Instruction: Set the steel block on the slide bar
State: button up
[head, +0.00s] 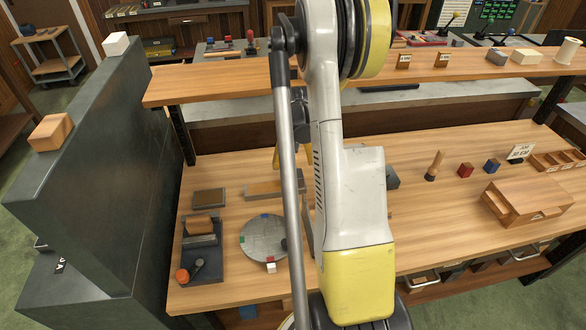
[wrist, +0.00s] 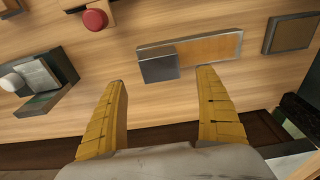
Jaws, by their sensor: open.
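A grey steel-looking block (wrist: 158,66) lies at the left end of a long tan-topped bar with a grey edge, likely the slide bar (wrist: 212,47), in the wrist view. I cannot tell whether the block rests on the bar or is part of it. The bar also shows in the head view (head: 262,188), its right end hidden by my arm. My gripper (wrist: 161,79) is open and empty, with yellow fingers spread apart. The block appears between and beyond the fingertips. In the head view my arm hides most of the gripper.
A dark framed plate (head: 210,198) lies left of the bar, with a round grey disc (head: 263,238) in front. A raised wooden shelf (head: 220,82) crosses behind. A tall dark cabinet (head: 95,170) stands left. Bench space right of my arm is partly clear before a wooden box (head: 528,202).

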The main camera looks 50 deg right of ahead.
aim_at(293, 177)
jog(key=r, duration=0.3)
jog(key=r+p, duration=0.1)
jog(key=r, duration=0.1)
jog(key=shift+s+a+r, duration=0.25)
jog(key=shift+r, duration=0.05)
jog(key=w+a+r+n+t, duration=0.1)
jog(key=a+r+n, duration=0.1)
jog(key=a+r, duration=0.55)
jog(key=a+r+n+t, duration=0.1)
jog(key=a+r, duration=0.4)
jog(key=a, duration=0.6)
jog(key=s+a+r+n+t, duration=0.1)
jog(key=s+a, duration=0.2)
jog(key=a, duration=0.3)
jog(key=s+a+r+n+t, duration=0.1)
jog(key=s+a+r+n, duration=0.1)
jog(key=a, duration=0.4)
jog(key=s+a+r+n+t+y, duration=0.1)
jog(key=s+a+n+t, duration=0.1)
jog(key=s+a, duration=0.2)
jog(key=a, duration=0.3)
jog(key=shift+s+r, duration=0.15)
jog(key=shift+s, duration=0.2)
